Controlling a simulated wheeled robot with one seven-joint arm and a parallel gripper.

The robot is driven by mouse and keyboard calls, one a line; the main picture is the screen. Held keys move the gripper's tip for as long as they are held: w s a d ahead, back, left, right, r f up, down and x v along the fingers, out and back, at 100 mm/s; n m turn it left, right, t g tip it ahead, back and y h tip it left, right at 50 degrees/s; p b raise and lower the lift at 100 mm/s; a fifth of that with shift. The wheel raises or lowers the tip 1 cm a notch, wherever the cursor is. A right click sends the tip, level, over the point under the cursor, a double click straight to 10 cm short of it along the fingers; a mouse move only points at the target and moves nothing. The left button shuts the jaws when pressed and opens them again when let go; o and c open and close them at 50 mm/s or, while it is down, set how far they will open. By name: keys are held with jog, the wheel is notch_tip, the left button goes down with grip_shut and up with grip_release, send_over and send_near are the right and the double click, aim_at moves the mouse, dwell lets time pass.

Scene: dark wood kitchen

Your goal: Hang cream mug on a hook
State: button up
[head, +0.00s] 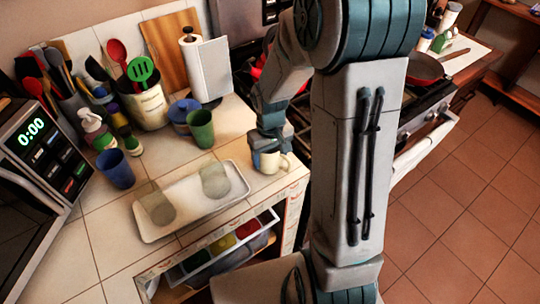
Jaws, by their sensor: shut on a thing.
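The cream mug (272,163) is at the right end of the tiled counter (110,220), near the counter's edge beside the stove. Its handle points right. My gripper (267,148) comes down from above and is shut on the mug. The fingertips are partly hidden by the gripper's own body. I cannot tell whether the mug's base touches the counter. I cannot make out a mug hook in this view.
A white tray (165,233) with two clear glasses stands left of the mug. A paper towel roll (208,72), utensil holders and a microwave (40,150) crowd the back and left. An open drawer (220,250) is below.

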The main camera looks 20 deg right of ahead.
jog(key=r, duration=0.4)
jog(key=shift+d+b, duration=0.25)
jog(key=shift+b, duration=0.1)
jog(key=s+d+r+b, duration=0.1)
jog(key=d+r, duration=0.5)
jog(key=d, duration=0.5)
jog(key=shift+s+r, duration=0.35)
jog(key=shift+s, duration=0.05)
